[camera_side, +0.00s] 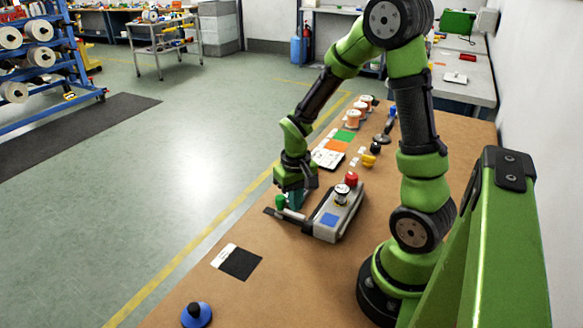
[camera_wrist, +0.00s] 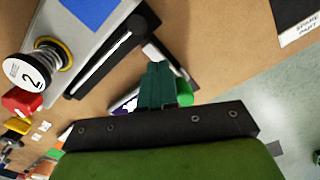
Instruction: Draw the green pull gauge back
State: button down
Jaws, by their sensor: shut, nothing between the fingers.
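The green pull gauge shows as a green knob (camera_side: 280,202) at the end of a pale bar, at the left end of a grey tension unit (camera_side: 325,225). My gripper (camera_side: 295,199) is just right of the knob, low over the bar. In the wrist view my teal fingers (camera_wrist: 157,85) are together and empty. The green knob (camera_wrist: 185,92) is close beside them on the right, partly hidden by the gripper body. I cannot tell whether they touch.
A black card with a white label (camera_side: 238,262) lies left on the brown table. A blue knob (camera_side: 196,314) stands at the near edge. Spools (camera_side: 353,118), coloured cards (camera_side: 338,146) and a yellow piece (camera_side: 369,160) lie farther back.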

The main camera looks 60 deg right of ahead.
aim_at(284, 198)
jog(key=shift+w, duration=2.35)
jog(key=shift+s, duration=0.75)
jog(key=shift+r, duration=3.5)
jog(key=s+a+r+n+t+y, duration=0.2)
jog(key=s+a+r+t, duration=0.5)
jog(key=a+r, duration=0.6)
jog(key=shift+s+a+r, duration=0.15)
jog(key=shift+s+r, duration=0.1)
jog(key=shift+s, duration=0.45)
